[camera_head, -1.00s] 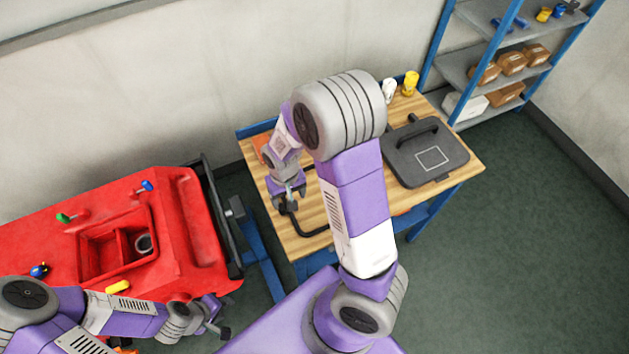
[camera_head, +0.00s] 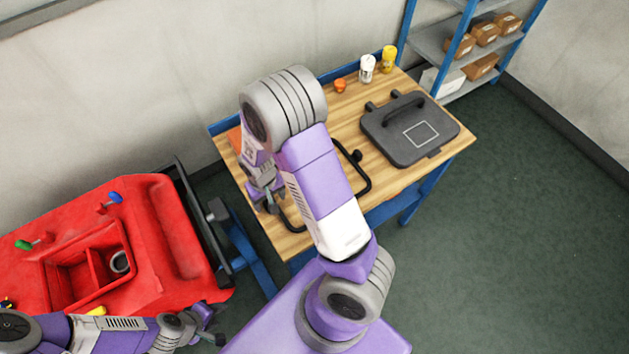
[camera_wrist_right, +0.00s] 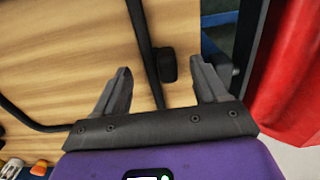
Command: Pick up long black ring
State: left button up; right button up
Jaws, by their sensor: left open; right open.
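The long black ring (camera_head: 364,178) lies on the wooden table as a thin black loop, partly hidden behind my right arm in the head view. My right gripper (camera_head: 265,197) is over the table's left part, by the ring's left end. In the right wrist view my right gripper (camera_wrist_right: 160,66) is open. A black bar of the ring (camera_wrist_right: 146,45) with a dark knob (camera_wrist_right: 167,65) runs between its fingers, and the fingers appear apart from it. My left gripper (camera_head: 213,326) is open and empty, near the front of the red machine.
The table (camera_head: 425,178) also holds a dark grey case lid (camera_head: 408,130), a white bottle (camera_head: 366,70), a yellow bottle (camera_head: 388,60) and an orange cap (camera_head: 340,86). The red machine (camera_head: 165,235) stands left of the table. A shelf (camera_head: 440,45) stands behind.

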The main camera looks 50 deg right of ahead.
jog(key=shift+f, duration=0.9)
jog(key=shift+c, duration=0.3)
jog(key=shift+r, duration=0.1)
jog(key=c, duration=1.1)
